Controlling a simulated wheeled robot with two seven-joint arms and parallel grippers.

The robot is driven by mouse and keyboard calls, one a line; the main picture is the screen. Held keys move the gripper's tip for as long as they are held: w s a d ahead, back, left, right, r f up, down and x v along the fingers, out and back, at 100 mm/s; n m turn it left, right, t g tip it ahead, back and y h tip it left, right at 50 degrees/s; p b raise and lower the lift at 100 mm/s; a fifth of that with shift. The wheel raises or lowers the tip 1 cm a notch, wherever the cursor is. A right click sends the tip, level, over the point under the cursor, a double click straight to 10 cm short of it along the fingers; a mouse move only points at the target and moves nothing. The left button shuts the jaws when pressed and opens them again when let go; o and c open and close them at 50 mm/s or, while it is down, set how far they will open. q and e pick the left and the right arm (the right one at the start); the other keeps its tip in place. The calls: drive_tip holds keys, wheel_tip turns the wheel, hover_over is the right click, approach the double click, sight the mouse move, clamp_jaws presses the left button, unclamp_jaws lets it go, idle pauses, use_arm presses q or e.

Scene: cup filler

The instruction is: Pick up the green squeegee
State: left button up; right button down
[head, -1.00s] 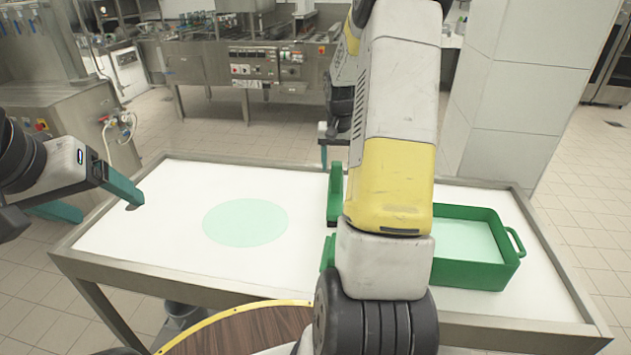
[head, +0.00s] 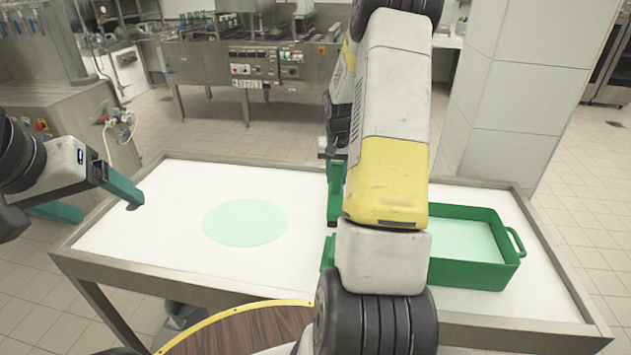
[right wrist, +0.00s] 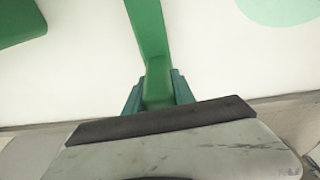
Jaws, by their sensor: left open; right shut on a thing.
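The green squeegee (head: 335,192) is on the white table, left of the green tray, partly hidden behind my right arm in the head view. In the right wrist view its green handle (right wrist: 148,35) runs between the teal fingers of my right gripper (right wrist: 157,86), which is shut on it. In the head view my right arm hides most of that gripper. My left gripper (head: 107,209) is open and empty at the table's left edge, far from the squeegee.
The green tray (head: 487,274) with handles sits on the right half of the white table (head: 135,235). A pale green disc (head: 245,222) marks the table's left half, and the surface around it is clear. A pale pillar (head: 520,95) stands behind the table.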

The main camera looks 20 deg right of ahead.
sight(336, 162)
drive_tip(key=shift+r, duration=0.2)
drive_tip(key=shift+r, duration=0.25)
drive_tip(key=r, duration=0.3)
drive_tip(key=shift+a, duration=0.2)
drive_tip(key=s+a, duration=0.3)
drive_tip(key=a, duration=0.4)
drive_tip(key=s+a+r, duration=0.1)
drive_tip(key=s+a, duration=0.3)
drive_tip(key=a, duration=0.3)
drive_tip(key=shift+r, duration=0.1)
drive_tip(key=c, duration=1.6)
unclamp_jaws()
drive_tip(key=shift+w, duration=0.1)
clamp_jaws()
